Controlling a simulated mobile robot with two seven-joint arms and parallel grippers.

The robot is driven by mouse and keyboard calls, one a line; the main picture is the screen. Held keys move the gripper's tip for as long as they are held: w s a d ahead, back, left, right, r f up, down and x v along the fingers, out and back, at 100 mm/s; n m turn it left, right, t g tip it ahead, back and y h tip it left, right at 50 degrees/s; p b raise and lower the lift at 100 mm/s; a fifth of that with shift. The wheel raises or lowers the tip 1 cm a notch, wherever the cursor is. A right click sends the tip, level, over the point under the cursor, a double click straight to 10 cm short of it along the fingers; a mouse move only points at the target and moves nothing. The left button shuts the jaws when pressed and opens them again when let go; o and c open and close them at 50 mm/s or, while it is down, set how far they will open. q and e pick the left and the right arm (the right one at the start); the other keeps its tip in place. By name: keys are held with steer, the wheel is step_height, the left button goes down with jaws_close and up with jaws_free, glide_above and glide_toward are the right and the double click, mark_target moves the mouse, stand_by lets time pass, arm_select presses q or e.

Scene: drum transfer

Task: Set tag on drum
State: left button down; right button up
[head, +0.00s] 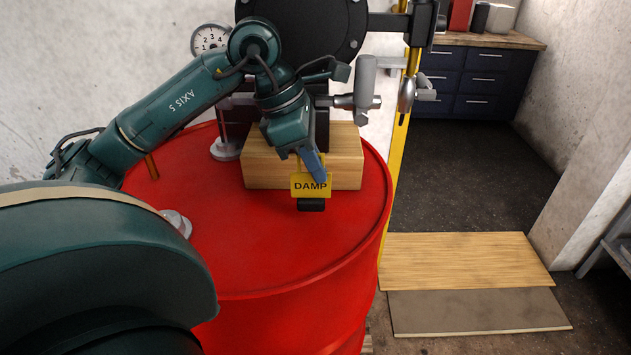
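The tag (311,187) is a yellow plate reading DAMP, with a black base piece (311,205) at its lower edge. It appears upright in front of the wooden block, over the top of the red drum (258,240). Whether its base touches the drum cannot be told. My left gripper (317,175) comes down from above and behind, and its blue-grey finger lies across the tag's upper part. It looks shut on the tag; the other finger is hidden. My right gripper is not in view.
A light wooden block (262,168) stands on the drum behind the tag. A gauge (210,38), a dark round flange (315,22) and a yellow post (401,140) stand behind. The drum top's front is clear. Boards (465,258) lie on the floor at right.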

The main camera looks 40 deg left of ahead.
mark_target(315, 197)
arm_select(q)
steer(key=shift+f, duration=1.55)
steer(key=shift+f+b, duration=0.25)
steer(key=shift+b, duration=0.15)
steer(key=c, duration=1.6)
jaws_free()
steer(key=shift+r, duration=0.1)
steer(key=shift+c, duration=0.2)
steer(key=shift+a+r, duration=0.15)
steer(key=shift+r, duration=0.4)
steer(key=p+v, duration=0.1)
steer(key=v, duration=1)
steer(key=shift+r, duration=0.15)
